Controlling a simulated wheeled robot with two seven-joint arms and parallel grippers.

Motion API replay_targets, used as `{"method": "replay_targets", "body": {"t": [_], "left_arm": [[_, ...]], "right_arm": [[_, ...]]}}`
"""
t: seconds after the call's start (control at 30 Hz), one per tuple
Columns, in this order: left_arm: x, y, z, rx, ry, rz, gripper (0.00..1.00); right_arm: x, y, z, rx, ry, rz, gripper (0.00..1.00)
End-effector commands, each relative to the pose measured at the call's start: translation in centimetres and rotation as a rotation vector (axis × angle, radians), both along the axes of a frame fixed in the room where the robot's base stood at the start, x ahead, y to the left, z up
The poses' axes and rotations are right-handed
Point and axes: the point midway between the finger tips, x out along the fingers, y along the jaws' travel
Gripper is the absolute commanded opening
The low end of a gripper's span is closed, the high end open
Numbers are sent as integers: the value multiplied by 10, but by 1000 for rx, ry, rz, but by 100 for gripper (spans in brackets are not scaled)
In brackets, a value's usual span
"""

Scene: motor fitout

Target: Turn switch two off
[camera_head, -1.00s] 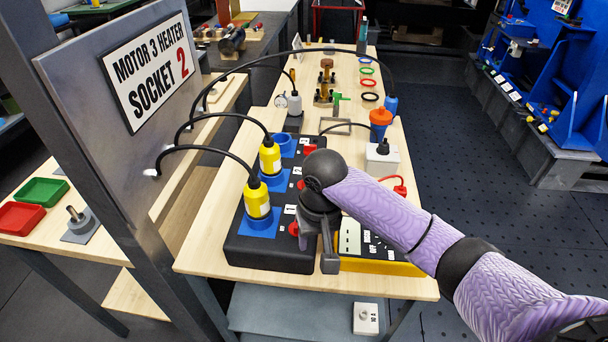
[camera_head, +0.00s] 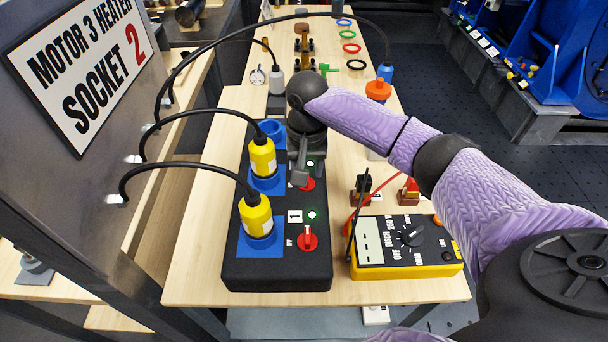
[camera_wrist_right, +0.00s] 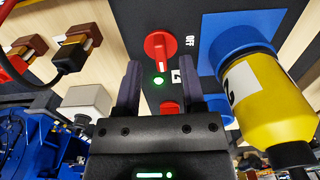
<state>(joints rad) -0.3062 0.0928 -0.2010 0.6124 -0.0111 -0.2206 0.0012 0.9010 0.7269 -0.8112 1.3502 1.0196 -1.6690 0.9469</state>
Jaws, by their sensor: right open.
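The black switch box (camera_head: 275,277) carries red rotary switches beside blue sockets with yellow plugs. Switch two (camera_head: 307,184) is partly hidden behind my right gripper (camera_head: 300,170). In the right wrist view, switch two (camera_wrist_right: 160,46) shows as a red knob with a white line along its handle, beside an OFF mark and a lit green lamp (camera_wrist_right: 158,81). My right gripper (camera_wrist_right: 160,72) is open and empty. Its fingertips point toward the knob, one on each side; I cannot tell the exact gap. My left gripper is not in view.
Switch one (camera_head: 307,239) sits nearer on the box under a lit green lamp. Yellow plugs (camera_head: 256,216) with black cables stand left of the switches. A yellow multimeter (camera_head: 405,246) lies to the right. Another red switch (camera_wrist_right: 168,107) shows between the fingers.

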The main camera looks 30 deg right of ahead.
Motion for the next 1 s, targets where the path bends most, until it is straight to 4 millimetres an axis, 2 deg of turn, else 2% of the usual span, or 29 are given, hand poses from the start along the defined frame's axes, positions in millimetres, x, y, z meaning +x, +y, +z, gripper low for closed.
{"method": "replay_targets", "body": {"t": [0.03, 0.13, 0.4, 0.63, 0.67, 1.0], "left_arm": [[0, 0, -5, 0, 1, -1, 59], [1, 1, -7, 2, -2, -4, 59], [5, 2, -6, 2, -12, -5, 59], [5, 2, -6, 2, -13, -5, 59], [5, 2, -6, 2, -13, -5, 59], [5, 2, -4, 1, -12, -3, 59]], "right_arm": [[0, 0, -10, 1, 1, 0, 51], [0, 0, -18, 0, 0, 1, 51], [0, 0, -19, 0, -2, 2, 51], [0, 0, -19, 0, -2, 2, 3], [0, 0, -19, 0, -2, 2, 0], [0, 0, -18, 0, -2, 9, 0]]}}
